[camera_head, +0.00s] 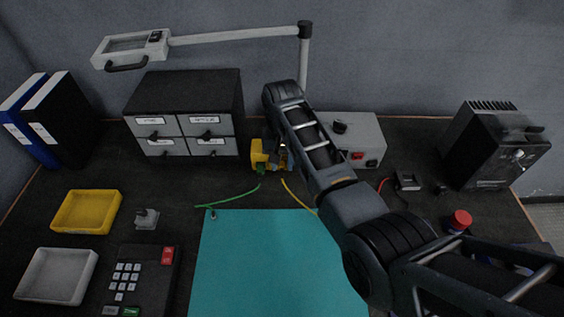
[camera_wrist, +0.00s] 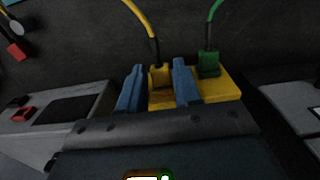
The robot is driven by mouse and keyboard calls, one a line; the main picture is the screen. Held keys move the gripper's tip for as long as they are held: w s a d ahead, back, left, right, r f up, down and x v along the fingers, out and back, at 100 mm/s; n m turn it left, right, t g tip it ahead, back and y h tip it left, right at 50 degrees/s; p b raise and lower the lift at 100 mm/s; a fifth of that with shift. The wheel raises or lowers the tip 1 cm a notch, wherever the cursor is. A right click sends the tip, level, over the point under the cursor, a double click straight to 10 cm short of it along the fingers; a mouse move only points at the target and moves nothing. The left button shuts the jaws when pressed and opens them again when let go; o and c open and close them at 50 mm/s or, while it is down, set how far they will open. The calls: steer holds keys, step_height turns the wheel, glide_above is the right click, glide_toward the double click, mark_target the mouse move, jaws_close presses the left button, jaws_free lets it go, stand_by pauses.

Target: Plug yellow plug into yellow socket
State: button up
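The yellow plug (camera_wrist: 159,76) stands upright at the yellow block (camera_wrist: 222,88) in the wrist view. Its yellow cord (camera_wrist: 141,18) rises from its top. My gripper (camera_wrist: 160,80) has its two blue fingers on either side of the plug, with narrow gaps seeming to show between them and it. The plug's lower end meets the block; the socket opening itself is hidden. In the head view the yellow block (camera_head: 257,152) sits just left of my gripper, partly hidden by my arm.
A green plug (camera_wrist: 208,63) stands on the same block, close right of my gripper in the wrist view. A grey box with switches (camera_head: 358,140) stands to the right and a drawer cabinet (camera_head: 186,95) to the left. The teal mat (camera_head: 265,255) in front is clear.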

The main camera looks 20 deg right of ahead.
steer(key=o, duration=0.3)
step_height(320, 180, up, 8)
steer(key=shift+f, duration=0.1)
stand_by(0.5)
stand_by(0.4)
